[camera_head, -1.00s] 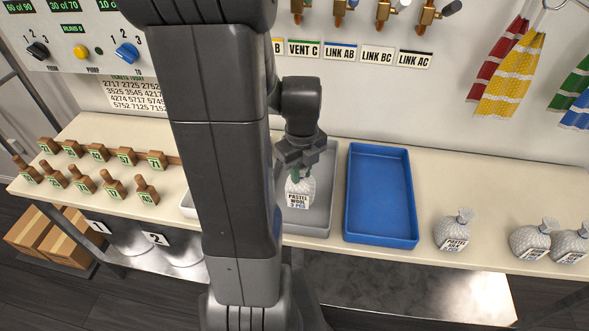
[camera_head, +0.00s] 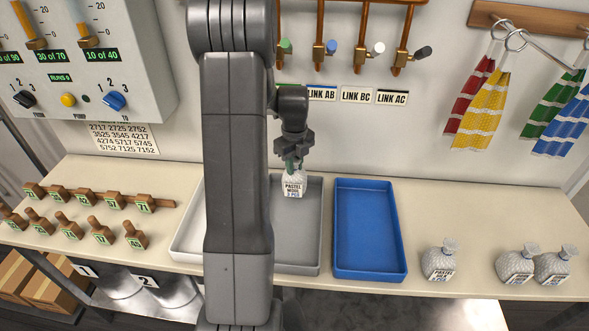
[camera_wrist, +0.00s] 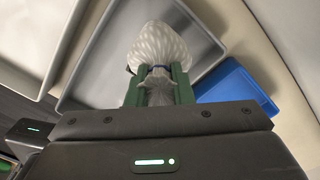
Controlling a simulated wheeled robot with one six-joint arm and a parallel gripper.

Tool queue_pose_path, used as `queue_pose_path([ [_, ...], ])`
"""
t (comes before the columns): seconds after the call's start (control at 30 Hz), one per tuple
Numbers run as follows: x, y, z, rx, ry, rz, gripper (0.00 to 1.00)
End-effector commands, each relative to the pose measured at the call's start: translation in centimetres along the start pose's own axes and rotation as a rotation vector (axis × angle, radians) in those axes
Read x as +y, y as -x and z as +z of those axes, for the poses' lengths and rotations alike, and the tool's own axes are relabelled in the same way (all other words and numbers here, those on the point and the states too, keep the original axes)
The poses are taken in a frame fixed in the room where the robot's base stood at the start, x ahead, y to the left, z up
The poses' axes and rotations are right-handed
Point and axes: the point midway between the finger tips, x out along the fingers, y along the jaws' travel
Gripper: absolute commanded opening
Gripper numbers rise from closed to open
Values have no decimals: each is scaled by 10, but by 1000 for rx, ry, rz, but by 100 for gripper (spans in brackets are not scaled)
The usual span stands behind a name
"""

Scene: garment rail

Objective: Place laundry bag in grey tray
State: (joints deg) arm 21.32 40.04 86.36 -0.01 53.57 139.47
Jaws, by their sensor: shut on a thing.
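My gripper (camera_head: 293,163) is shut on the neck of a pale laundry bag (camera_head: 293,184) with a label that seems to read "PASTEL WOOL 2 PCS". The bag hangs upright over the grey tray (camera_head: 312,240), toward its back part; I cannot tell whether it touches the tray floor. In the wrist view the green fingers (camera_wrist: 158,88) close on the bag's gathered top, and the bag (camera_wrist: 160,48) shows against the grey tray (camera_wrist: 100,70). My arm hides the grey tray's left part in the head view.
A blue tray (camera_head: 368,265) stands right of the grey one and a white tray (camera_head: 184,240) left of it. Several bags (camera_head: 440,262) stand on the right of the table. Wooden stamps (camera_head: 100,229) stand at the left. Coloured cloths (camera_head: 484,105) hang on the wall.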

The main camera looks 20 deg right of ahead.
Motion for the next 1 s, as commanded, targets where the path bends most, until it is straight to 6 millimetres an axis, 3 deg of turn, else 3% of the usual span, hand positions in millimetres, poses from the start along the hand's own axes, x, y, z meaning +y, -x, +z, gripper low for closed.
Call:
queue_pose_path([
  [0.4, -3, -34, 3, 1, 0, 1, 0],
  [0.77, -3, -40, 3, 0, 0, 0, 0],
  [0.8, -3, -39, 3, 0, 0, 0, 24],
  [0.9, -3, -38, 3, 0, 0, 0, 42],
  [1.0, -3, -38, 3, 0, 0, 0, 42],
])
